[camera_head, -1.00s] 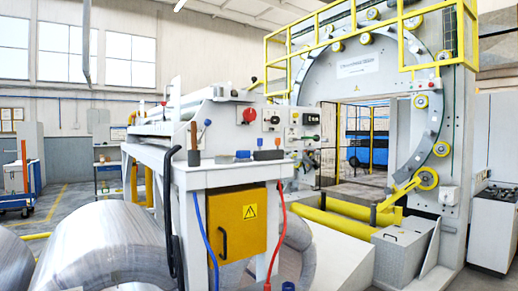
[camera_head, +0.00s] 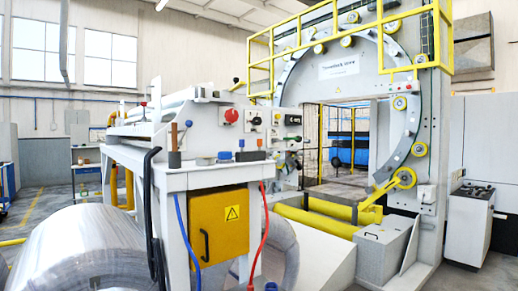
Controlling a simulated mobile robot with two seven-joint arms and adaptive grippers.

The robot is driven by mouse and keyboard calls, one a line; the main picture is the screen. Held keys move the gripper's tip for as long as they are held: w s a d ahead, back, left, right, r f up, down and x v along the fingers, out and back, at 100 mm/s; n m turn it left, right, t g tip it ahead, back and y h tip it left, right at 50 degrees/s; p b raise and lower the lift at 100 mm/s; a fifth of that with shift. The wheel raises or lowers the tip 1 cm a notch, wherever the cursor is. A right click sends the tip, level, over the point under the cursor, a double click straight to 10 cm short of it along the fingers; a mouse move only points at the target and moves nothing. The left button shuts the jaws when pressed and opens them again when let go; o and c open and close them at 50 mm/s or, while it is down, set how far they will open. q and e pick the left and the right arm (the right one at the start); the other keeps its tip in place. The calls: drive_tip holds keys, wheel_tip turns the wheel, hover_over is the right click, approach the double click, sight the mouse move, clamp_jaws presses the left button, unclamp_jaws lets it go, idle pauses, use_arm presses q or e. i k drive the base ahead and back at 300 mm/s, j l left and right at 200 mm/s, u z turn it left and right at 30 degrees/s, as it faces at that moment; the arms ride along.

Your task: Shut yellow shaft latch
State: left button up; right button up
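The coil wrapping machine (camera_head: 410,110) stands at the right, a large upright ring with yellow rollers along it. A yellow lever-like arm with a round roller (camera_head: 404,178) sits at the ring's lower right; I cannot tell whether this is the shaft latch or whether it is open or shut. A control bench (camera_head: 215,178) with a yellow cabinet (camera_head: 219,226) stands in front of the ring. Neither of my grippers is in view.
Yellow horizontal rollers (camera_head: 318,220) and a grey box (camera_head: 384,245) are on the floor before the ring. A white cabinet (camera_head: 468,230) stands at the far right. Open floor shows at the left.

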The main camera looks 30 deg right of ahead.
sight(237, 86)
drive_tip(key=l+u, duration=0.15)
drive_tip(key=u, duration=0.2)
drive_tip(key=l+u, duration=0.1)
drive_tip(key=u, duration=0.2)
drive_tip(key=k+l+u, duration=0.1)
drive_tip(key=l+u, duration=0.15)
drive_tip(key=l, duration=0.2)
drive_tip(key=k+l+u, duration=0.1)
drive_tip(key=l+u, duration=0.15)
drive_tip(key=l, duration=0.25)
drive_tip(key=k+l, duration=0.1)
drive_tip(key=l, duration=0.2)
drive_tip(key=k+l+u, duration=0.15)
drive_tip(key=l, duration=0.2)
drive_tip(key=k+l, duration=0.1)
drive_tip(key=l, duration=0.2)
drive_tip(key=u, duration=0.05)
